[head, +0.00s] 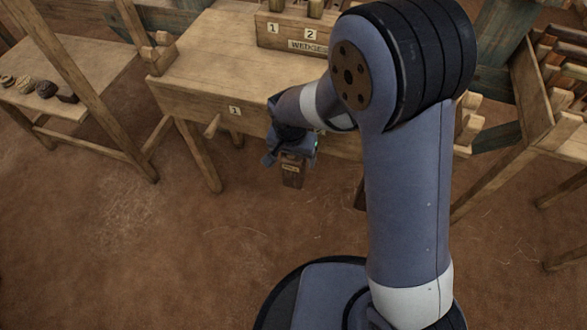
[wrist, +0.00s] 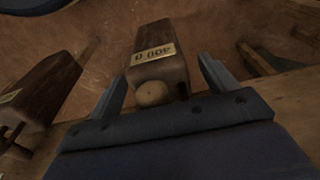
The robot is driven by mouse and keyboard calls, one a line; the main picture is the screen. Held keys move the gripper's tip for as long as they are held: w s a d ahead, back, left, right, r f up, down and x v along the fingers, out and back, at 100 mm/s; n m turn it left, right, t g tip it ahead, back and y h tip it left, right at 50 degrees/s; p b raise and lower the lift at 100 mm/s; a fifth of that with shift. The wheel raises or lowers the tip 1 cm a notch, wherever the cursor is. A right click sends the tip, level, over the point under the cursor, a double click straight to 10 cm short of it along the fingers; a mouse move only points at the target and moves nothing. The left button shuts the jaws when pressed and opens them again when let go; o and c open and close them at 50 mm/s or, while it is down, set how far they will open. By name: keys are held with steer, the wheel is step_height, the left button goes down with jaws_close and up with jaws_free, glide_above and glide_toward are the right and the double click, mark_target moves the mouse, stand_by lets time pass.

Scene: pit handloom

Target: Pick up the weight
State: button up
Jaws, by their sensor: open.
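The weight (wrist: 160,67) is a dark brown wooden block with a brass plate reading "400 g" and a round, pale wooden knob at its near end. In the wrist view it lies between the two spread fingers of my gripper (wrist: 163,86), with a gap visible to the left finger; contact at the right is unclear. In the head view my gripper (head: 291,156) is at the front of the wooden bench, with a labelled brown block (head: 292,176) just below it. What supports the block is hidden.
A second labelled dark block (wrist: 38,92) is close on the left in the wrist view. The wooden bench (head: 205,60) has a front peg (head: 213,125) and a box marked "WEDGE" (head: 292,33). A side table (head: 75,60) stands left. The earth floor in front is clear.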

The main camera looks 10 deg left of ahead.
steer(key=shift+r, duration=0.1)
steer(key=shift+c, duration=0.3)
steer(key=c, duration=1.7)
